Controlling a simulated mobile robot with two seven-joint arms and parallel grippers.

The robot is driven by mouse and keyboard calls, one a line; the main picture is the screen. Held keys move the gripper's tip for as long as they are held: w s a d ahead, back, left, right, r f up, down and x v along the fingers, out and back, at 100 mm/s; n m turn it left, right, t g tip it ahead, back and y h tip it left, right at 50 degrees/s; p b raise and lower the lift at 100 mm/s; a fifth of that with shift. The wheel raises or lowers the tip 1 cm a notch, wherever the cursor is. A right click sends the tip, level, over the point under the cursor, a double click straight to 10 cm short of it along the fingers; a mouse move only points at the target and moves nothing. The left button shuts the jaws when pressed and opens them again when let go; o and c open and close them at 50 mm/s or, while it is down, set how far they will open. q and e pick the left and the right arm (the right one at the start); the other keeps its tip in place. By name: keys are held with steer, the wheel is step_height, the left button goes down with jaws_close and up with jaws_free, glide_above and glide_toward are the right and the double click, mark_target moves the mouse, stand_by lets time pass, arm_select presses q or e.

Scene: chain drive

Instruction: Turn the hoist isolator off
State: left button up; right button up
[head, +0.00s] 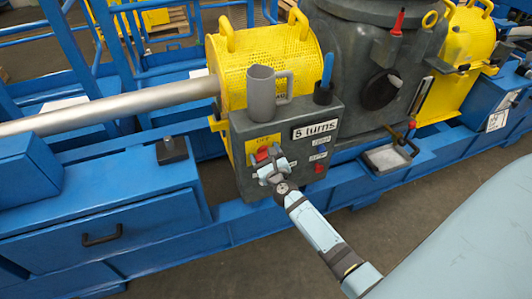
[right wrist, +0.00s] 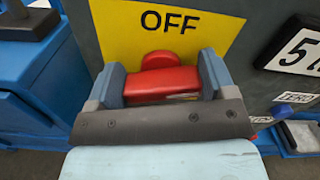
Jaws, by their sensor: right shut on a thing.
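The hoist isolator is a red handle (right wrist: 162,82) on a yellow plate (right wrist: 205,30) marked OFF, on the front of a grey box (head: 238,132). In the right wrist view, my right gripper (right wrist: 160,85) has one finger on each side of the red handle and is shut on it. The handle's bar lies across the picture, with a rounded red part above it under the word OFF. In the head view a bit of the red handle (head: 262,155) shows above my gripper (head: 272,166). The rest of the plate is hidden behind the gripper. My left gripper is not in view.
A grey mug (head: 262,95) and a dark holder with a blue item (head: 325,78) stand on the box. Beside the isolator are a "5 turns" sign (head: 315,130), a blue button (head: 322,149) and a red button (head: 319,168). A yellow guard (head: 265,60) covers the shaft behind.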

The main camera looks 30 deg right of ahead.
steer(key=n, duration=0.3)
steer(key=n+p, duration=0.1)
steer(key=n, duration=0.1)
steer(key=shift+a+n+p, duration=0.2)
steer(key=shift+n+p, duration=0.1)
steer(key=shift+n, duration=0.1)
steer(key=n+p, duration=0.1)
steer(key=n, duration=0.2)
steer(key=shift+a+f, duration=0.1)
steer(key=shift+f, duration=0.05)
steer(key=n+p, duration=0.1)
steer(key=n, duration=0.2)
steer(key=shift+f, duration=0.1)
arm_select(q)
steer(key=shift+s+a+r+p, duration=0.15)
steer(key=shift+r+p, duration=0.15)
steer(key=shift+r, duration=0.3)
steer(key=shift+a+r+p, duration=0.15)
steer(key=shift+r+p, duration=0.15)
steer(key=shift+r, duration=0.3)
arm_select(e)
steer(key=shift+f+n, duration=0.15)
steer(key=shift+n, duration=1.15)
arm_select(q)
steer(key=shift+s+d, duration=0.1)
